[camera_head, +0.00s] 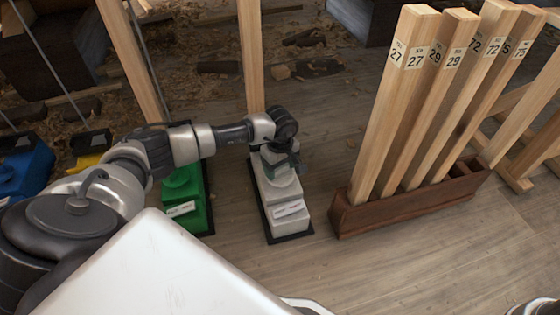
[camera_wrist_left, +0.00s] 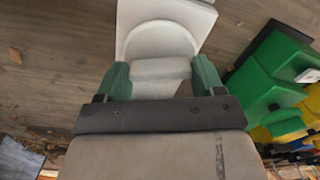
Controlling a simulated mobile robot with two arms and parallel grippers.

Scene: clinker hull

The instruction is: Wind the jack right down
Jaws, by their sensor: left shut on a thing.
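A white jack (camera_head: 287,212) stands on a dark base plate on the plank floor, right of the green jack. My left gripper (camera_head: 282,163) reaches down onto its upper part from the left. In the left wrist view, the green fingers (camera_wrist_left: 161,80) stand on either side of a white block-like part (camera_wrist_left: 160,68) of the jack and are shut on it. A round white boss lies just beyond that part. The arm and hand hide some of the jack's top.
A green jack (camera_head: 186,207) stands close on the left, with yellow (camera_head: 88,146) and blue (camera_head: 24,171) ones farther left. A brown rack (camera_head: 412,207) of tall numbered wooden posts stands to the right. Upright timbers (camera_head: 252,58) rise behind. The floor in front is clear.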

